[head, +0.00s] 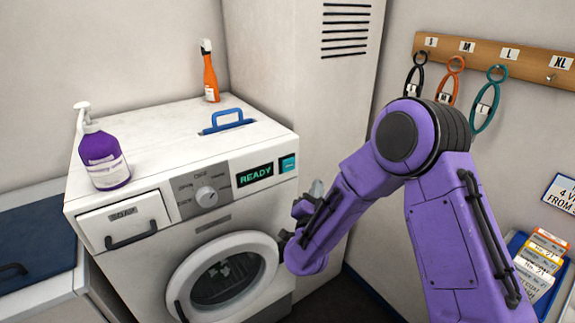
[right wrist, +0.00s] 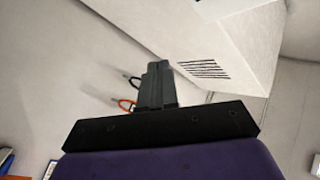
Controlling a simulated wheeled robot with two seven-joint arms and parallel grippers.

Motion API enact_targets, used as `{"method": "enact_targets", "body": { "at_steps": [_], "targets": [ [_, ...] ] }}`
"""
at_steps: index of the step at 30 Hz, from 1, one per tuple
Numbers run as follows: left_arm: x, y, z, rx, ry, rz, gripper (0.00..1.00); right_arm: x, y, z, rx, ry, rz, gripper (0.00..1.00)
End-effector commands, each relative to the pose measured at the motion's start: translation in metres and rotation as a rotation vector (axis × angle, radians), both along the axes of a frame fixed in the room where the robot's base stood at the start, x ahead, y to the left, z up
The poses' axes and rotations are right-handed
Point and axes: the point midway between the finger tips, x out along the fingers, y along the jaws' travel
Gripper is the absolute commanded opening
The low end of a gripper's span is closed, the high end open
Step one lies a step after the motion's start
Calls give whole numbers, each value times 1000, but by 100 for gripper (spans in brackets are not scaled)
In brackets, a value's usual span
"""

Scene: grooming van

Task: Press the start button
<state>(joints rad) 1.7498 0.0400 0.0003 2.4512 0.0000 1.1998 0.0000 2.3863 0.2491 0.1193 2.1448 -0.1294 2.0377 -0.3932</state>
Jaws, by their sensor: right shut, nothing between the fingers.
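The start button appears to be the teal square (head: 288,163) at the right end of the washing machine's front panel, beside a display (head: 255,175) reading READY. The white washing machine (head: 165,135) has a round door (head: 222,272) that looks closed. My right gripper (head: 316,188) is below and to the right of the teal button, apart from it, pointing upward. In the right wrist view its fingers (right wrist: 154,85) are together and empty. My left gripper is not in view.
A purple pump bottle (head: 104,158), an orange spray bottle (head: 210,75) and a blue handle (head: 226,120) are on the machine's top. A tall vented cabinet (head: 300,80) stands behind. A wooden rack (head: 495,55) with hanging loops is on the right wall.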

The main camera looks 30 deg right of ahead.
Motion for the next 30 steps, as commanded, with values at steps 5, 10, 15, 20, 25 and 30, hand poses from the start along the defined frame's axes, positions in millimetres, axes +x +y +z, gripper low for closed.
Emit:
{"method": "enact_targets", "body": {
  "at_steps": [5,10,15,20,25,30],
  "targets": [
    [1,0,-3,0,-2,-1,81,8,1,-2,1,0,-1,0],
    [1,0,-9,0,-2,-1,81,30,2,-3,2,-1,-2,0],
    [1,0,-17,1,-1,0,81,56,4,-3,3,-1,-3,0],
    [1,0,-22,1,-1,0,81,76,6,-2,-1,0,-1,0],
    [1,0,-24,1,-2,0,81,87,7,-1,0,0,0,0],
    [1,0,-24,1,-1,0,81,89,7,0,0,1,-1,0]
  ]
}}
